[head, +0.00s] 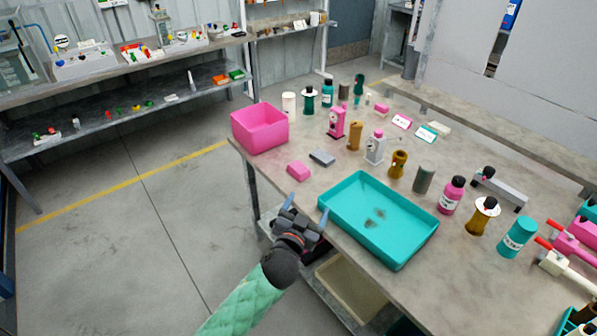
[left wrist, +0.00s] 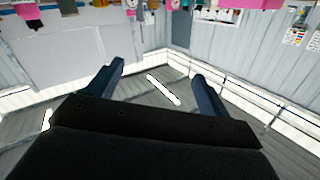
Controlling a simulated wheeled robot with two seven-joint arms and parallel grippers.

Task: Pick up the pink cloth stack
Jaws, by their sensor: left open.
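A small pink block-like piece (head: 299,170), which looks like the pink cloth stack, lies flat near the left edge of the table, beside a dark grey block. A smaller pink piece (head: 381,108) lies farther back among the bottles. My left gripper (head: 305,209) is open and empty at the table's near left edge, short of the nearer pink piece and apart from it. In the left wrist view the open fingers (left wrist: 155,85) have nothing between them, and the stack cannot be made out. My right gripper is not in view.
A pink bin (head: 259,128) stands at the table's back left corner. A teal tray (head: 340,206) lies right of my left gripper. The floor left of the table is clear.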

